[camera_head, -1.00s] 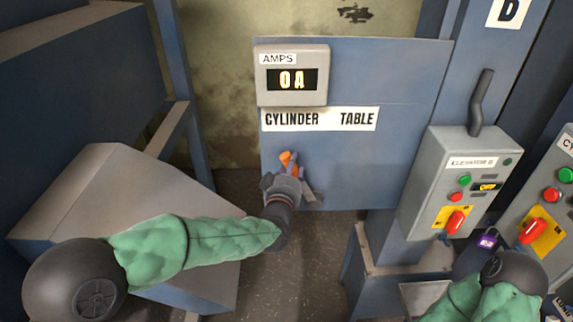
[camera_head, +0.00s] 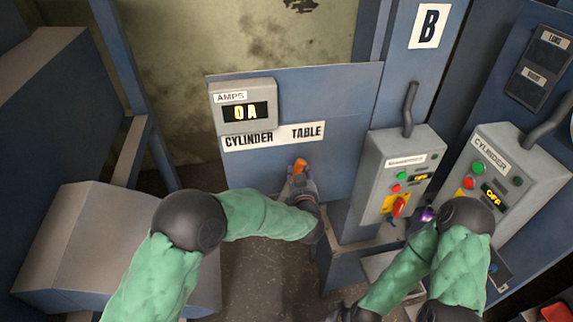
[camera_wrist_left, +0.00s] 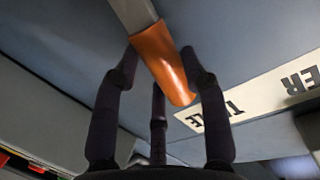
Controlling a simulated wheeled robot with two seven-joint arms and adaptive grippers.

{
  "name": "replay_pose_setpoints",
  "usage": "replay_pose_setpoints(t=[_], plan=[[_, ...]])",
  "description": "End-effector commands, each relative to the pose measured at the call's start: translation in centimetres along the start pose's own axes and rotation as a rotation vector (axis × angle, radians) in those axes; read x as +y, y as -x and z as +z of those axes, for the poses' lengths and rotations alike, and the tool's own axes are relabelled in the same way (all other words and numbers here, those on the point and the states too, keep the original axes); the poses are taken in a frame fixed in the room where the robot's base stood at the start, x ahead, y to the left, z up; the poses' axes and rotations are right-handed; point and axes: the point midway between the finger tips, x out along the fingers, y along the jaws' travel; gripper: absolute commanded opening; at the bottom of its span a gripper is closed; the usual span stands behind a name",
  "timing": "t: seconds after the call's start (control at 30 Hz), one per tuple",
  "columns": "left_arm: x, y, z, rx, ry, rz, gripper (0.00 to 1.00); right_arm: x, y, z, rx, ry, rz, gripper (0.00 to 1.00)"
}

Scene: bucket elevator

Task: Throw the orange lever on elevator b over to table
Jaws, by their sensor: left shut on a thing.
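The orange lever (camera_head: 300,167) stands out from the blue panel (camera_head: 340,105), just below the word TABLE on the white CYLINDER / TABLE label (camera_head: 272,136). My left gripper (camera_head: 300,178) is shut on the lever's orange handle, hiding its lower part. In the left wrist view the orange handle (camera_wrist_left: 163,62) lies between the dark fingers of my left gripper (camera_wrist_left: 160,80), with its pale shaft running up out of view. The amps display (camera_head: 245,110) reads 0 A. My right gripper (camera_head: 427,214) is small and partly hidden by its arm at lower right.
A column with a B sign (camera_head: 430,27) rises right of the panel. A grey elevator control box (camera_head: 400,170) with buttons and a red switch hangs on it. A CYLINDER control box (camera_head: 500,180) stands farther right. A large blue-grey housing (camera_head: 75,235) fills the left.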

Motion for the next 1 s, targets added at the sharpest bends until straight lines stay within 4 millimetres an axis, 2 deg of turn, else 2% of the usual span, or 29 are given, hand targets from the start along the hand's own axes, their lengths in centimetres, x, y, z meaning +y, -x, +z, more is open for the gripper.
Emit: replay_pose_setpoints(t=[0.1, 0.4, 0.97, 1.0], plan=[[1.3, -0.2, -0.3, -0.011, -0.070, -0.007, 0.00, -0.4, 1.1, 0.1, 0.000, 0.000, 0.000, 0.59], [3.2, -0.7, 0.1, -0.032, -0.176, -0.022, 0.00, -0.8, 2.2, 0.1, 0.000, 0.000, 0.000, 0.59], [3.7, -0.8, 0.3, -0.037, -0.208, -0.022, 0.00, -0.8, 2.3, 0.1, 0.000, 0.000, 0.000, 0.59], [3.7, -0.8, 0.3, -0.037, -0.209, -0.022, 0.52, -0.8, 2.3, 0.1, 0.000, 0.000, 0.000, 0.59]])
